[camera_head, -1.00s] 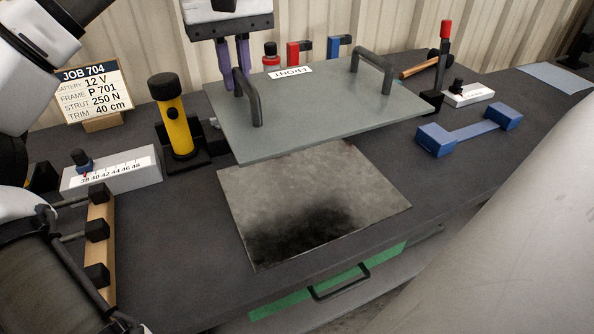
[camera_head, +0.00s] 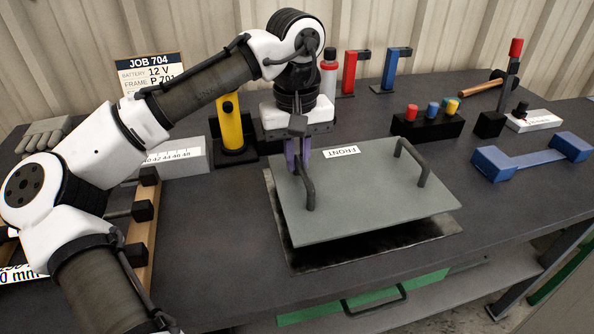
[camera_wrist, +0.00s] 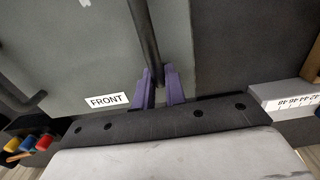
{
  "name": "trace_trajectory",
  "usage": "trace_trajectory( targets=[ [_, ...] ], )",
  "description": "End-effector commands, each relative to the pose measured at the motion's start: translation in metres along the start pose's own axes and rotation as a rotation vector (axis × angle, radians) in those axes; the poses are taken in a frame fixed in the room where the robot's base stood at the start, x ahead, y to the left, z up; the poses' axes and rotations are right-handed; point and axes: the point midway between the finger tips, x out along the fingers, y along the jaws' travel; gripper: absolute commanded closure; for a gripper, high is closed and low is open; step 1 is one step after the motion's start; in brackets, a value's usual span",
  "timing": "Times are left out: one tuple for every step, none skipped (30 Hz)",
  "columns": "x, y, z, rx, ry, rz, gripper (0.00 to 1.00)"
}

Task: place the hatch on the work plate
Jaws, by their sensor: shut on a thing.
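The hatch (camera_head: 365,200) is a flat grey panel with two dark bar handles and a white FRONT label. My gripper (camera_head: 298,165) has purple fingers shut on the hatch's left handle (camera_head: 307,185). In the wrist view the fingers (camera_wrist: 159,88) close around the dark handle bar beside the label (camera_wrist: 106,101). The hatch hangs roughly level, low over the work plate (camera_head: 285,232), a smudged grey sheet on the bench. Only the plate's left and near edges show; the hatch hides the rest. A dark gap shows under the hatch's near edge, and I cannot tell whether any part touches.
A yellow cylinder (camera_head: 231,124) in a black stand and a ruled gauge block (camera_head: 178,156) stand left. A black holder (camera_head: 428,126) with coloured pegs stands behind the hatch. A blue bracket (camera_head: 530,157) lies right. The bench front edge is close below the plate.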

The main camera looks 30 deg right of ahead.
Motion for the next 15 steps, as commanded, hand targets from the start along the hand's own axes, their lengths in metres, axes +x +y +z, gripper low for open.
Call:
trace_trajectory(
  targets=[
    [0.005,0.000,0.000,0.000,0.000,0.002,1.00],
    [0.009,-0.001,0.000,-0.001,-0.001,0.001,1.00],
    [0.015,-0.001,0.000,-0.001,0.000,0.001,1.00],
    [0.019,-0.001,0.000,-0.001,0.000,0.001,1.00],
    [0.023,-0.001,0.000,-0.001,0.000,0.000,1.00],
    [0.029,-0.001,0.000,-0.001,0.000,0.001,1.00],
    [0.032,-0.001,0.000,-0.001,0.000,0.002,1.00],
    [0.034,-0.001,0.000,0.000,0.000,0.002,1.00],
    [0.036,-0.001,0.000,0.000,0.000,0.002,1.00],
    [0.036,-0.001,0.000,0.000,0.001,0.002,1.00],
    [0.036,0.000,0.000,0.000,0.001,0.002,1.00],
    [0.036,0.000,0.000,0.000,0.001,0.002,1.00],
    [0.036,0.000,0.000,0.000,0.001,0.002,1.00],
    [0.036,0.000,0.000,0.000,0.001,0.002,1.00],
    [0.036,0.000,0.000,0.000,0.001,0.002,1.00]
  ],
)
